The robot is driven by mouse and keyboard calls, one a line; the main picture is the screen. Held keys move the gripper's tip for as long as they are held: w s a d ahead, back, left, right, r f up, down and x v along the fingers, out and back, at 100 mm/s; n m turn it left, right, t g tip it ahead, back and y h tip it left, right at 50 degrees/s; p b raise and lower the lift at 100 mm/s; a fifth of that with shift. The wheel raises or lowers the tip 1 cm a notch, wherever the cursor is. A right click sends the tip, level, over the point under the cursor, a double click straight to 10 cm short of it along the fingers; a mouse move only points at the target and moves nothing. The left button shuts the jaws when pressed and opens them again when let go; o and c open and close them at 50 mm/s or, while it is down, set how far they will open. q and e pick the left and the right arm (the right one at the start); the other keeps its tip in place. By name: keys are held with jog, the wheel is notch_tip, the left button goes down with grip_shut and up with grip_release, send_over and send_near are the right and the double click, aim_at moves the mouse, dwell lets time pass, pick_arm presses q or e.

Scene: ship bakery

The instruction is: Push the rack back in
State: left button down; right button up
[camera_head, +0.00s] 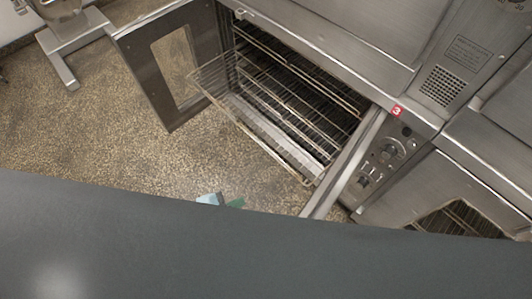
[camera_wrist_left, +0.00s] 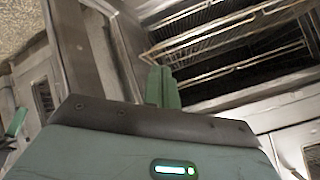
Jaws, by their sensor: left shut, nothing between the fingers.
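The wire rack (camera_head: 216,80) sticks out of the open oven (camera_head: 300,65) in the head view, its front rail hanging beyond the oven's sill. In the left wrist view, wire rails (camera_wrist_left: 205,38) cross the dark oven opening above and right of my gripper. My left gripper (camera_wrist_left: 162,84) is shut, with its green fingers together and empty.
The left oven door (camera_head: 145,75) stands open with a window in it. The right door (camera_head: 345,165) is open too, seen edge-on, beside the control panel (camera_head: 383,158). A second oven (camera_head: 460,190) stands at right. The speckled floor (camera_head: 95,145) is clear at left.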

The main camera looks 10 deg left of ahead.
pick_arm(q)
jog(key=w+f+m+b, duration=0.2)
jog(key=w+m+b, duration=0.1)
jog(key=w+m, duration=0.4)
jog(key=m+g+b, duration=0.1)
jog(key=m+b, duration=0.3)
send_near(271, 154)
notch_tip(271, 154, down, 4)
jog(key=w+d, duration=0.2)
jog(key=w, duration=0.1)
jog(key=shift+w+d+r, duration=0.15)
jog(key=shift+d, duration=0.25)
pick_arm(e)
notch_tip(271, 154, down, 7)
jog(key=s, duration=0.1)
jog(key=shift+s+a+g, duration=0.2)
jog(key=shift+a+g, duration=0.1)
jog(key=shift+s, duration=0.1)
